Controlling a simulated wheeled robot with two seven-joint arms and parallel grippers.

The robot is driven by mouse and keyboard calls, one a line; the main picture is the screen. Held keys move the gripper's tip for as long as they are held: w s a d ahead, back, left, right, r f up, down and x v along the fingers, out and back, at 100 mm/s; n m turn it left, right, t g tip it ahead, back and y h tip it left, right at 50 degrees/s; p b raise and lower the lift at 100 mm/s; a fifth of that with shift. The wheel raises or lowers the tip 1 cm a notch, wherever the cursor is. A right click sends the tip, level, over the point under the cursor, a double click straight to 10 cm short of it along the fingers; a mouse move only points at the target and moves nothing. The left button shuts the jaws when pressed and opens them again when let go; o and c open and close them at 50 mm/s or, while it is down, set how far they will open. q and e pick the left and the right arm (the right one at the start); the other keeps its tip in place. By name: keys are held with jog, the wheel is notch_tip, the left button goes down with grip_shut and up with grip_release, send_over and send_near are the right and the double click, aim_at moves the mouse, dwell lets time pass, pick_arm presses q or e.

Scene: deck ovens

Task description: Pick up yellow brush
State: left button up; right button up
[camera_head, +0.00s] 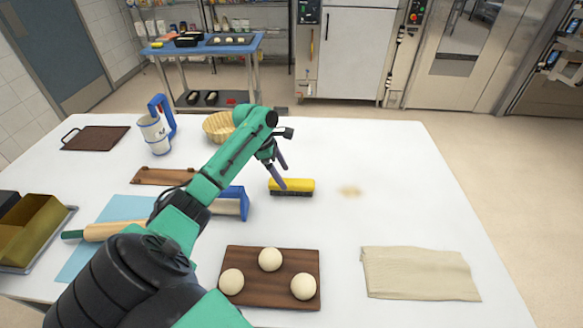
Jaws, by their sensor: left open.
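My left arm reaches in from the lower left. My left gripper (283,174) is open above the brush's left end, its fingers pointing down toward it. One fingertip overlaps the brush's left end in the picture; I cannot tell whether they touch. My right gripper is not in view.
A board with dough balls (270,285) lies in front, and a folded cloth (418,273) at the right. A blue-handled scraper (236,203), wicker basket (217,127), white jug (154,135) and rolling pin (104,230) are to the left.

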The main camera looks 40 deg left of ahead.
aim_at(290, 182)
pick_arm(q)
jog(key=x, duration=0.3)
jog(key=p+x, duration=0.1)
jog(key=x, duration=0.1)
jog(key=shift+w+d+f, duration=0.1)
jog(key=shift+w+d, duration=0.1)
jog(key=shift+w, duration=0.1)
jog(key=shift+w+d+f, duration=0.1)
jog(key=shift+w+f, duration=0.05)
jog(key=shift+f, duration=0.25)
grip_shut()
notch_tip(290, 182, up, 20)
jog(key=b, duration=0.2)
